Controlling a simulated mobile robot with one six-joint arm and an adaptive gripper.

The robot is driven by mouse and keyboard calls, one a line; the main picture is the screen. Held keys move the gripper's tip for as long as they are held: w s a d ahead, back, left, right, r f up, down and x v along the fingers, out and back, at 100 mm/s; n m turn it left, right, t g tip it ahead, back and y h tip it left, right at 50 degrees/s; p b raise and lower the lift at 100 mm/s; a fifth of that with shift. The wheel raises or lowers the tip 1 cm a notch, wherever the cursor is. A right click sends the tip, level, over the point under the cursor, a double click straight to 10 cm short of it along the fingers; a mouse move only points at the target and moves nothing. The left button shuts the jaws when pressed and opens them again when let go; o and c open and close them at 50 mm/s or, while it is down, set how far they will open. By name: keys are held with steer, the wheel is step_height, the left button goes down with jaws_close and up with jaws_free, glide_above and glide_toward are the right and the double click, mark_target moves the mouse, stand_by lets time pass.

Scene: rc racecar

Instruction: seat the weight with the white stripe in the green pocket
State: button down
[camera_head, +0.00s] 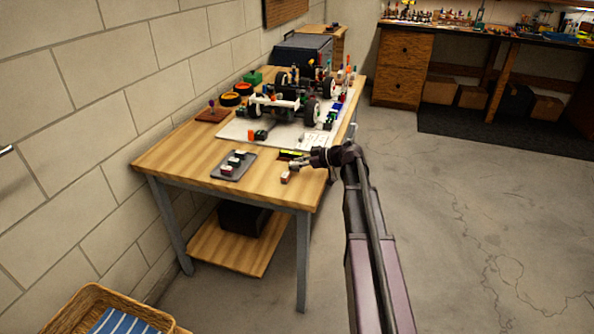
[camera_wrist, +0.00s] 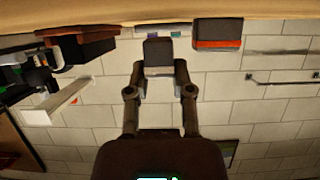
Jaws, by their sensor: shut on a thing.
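My gripper (camera_head: 295,164) is low over the near right part of the wooden table in the head view. In the wrist view my gripper (camera_wrist: 160,69) is shut on a dark grey weight (camera_wrist: 158,51). No white stripe shows clearly on its visible face, so I cannot tell which weight it is. A separate weight with an orange-red stripe (camera_wrist: 218,43) stands on the table beside the held one; it also shows in the head view (camera_head: 286,177). I cannot make out the green pocket with certainty.
A dark tray (camera_head: 219,173) with small blocks lies left of my gripper. The racecar (camera_head: 285,103) stands on a white board (camera_head: 232,131) farther back. Bare wood (camera_head: 190,160) is free at the left.

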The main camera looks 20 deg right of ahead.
steer(key=shift+f+b, duration=0.3)
steer(key=shift+f, duration=0.3)
steer(key=shift+f, duration=0.15)
steer(key=c, duration=0.5)
jaws_free()
steer(key=shift+r, duration=0.3)
steer(key=p+v, duration=0.4)
steer(key=v, duration=0.8)
steer(key=shift+f+p, duration=0.2)
steer(key=shift+p, duration=0.15)
steer(key=shift+s, duration=0.1)
